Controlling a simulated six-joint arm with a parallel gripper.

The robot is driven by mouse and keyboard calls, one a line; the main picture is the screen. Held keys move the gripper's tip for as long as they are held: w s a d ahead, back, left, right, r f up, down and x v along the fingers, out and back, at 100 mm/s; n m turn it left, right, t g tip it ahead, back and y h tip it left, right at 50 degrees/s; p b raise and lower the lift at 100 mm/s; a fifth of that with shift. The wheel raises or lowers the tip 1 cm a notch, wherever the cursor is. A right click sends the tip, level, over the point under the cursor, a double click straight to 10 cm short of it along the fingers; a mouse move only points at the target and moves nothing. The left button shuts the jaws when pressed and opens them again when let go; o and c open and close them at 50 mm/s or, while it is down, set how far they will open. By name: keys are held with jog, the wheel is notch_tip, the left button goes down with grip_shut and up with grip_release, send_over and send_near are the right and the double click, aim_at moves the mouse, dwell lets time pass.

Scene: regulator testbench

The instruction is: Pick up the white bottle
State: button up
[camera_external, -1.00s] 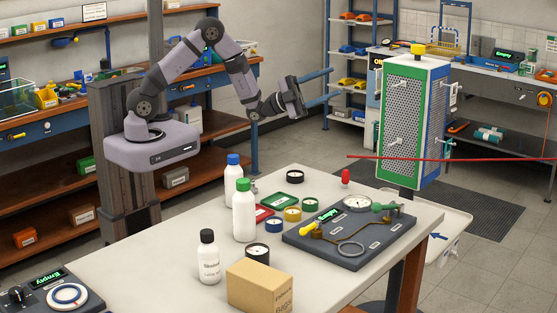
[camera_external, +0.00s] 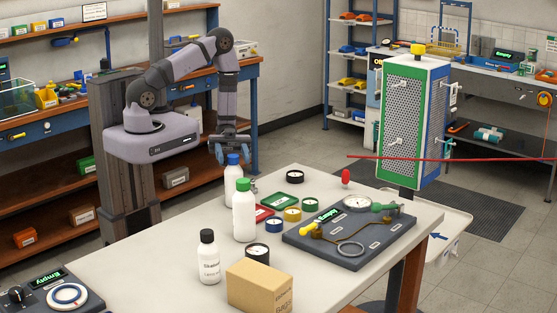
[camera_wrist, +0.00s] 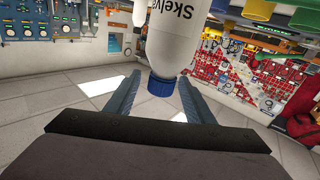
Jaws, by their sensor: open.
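Three white bottles stand upright on the table: a blue-capped bottle (camera_external: 233,187), a green-capped bottle (camera_external: 244,218) in front of it, and a black-capped bottle (camera_external: 209,265) nearest the camera. My gripper (camera_external: 232,152) is open, its blue fingers pointing down by the blue cap; the exact gap cannot be told. In the wrist view the blue-capped bottle (camera_wrist: 175,45) appears upside down, with dark lettering partly cut off at the top. Its cap (camera_wrist: 189,97) shows near the right finger of my open gripper (camera_wrist: 160,80). Nothing is held.
A cardboard box (camera_external: 260,287) and small gauges (camera_external: 292,214) stand close to the bottles. A dark regulator board (camera_external: 350,232) covers the table's right part.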

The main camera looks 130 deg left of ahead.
jog(key=shift+s+a+f+y, duration=0.3)
jog(key=shift+s+a+f, duration=0.35)
jog(key=shift+s+f, duration=0.3)
jog(key=shift+p+x, duration=0.55)
jog(key=shift+x, duration=0.95)
jog(key=shift+p+x, duration=0.35)
jog(key=shift+x, duration=0.75)
jog(key=shift+r, duration=0.1)
grip_shut()
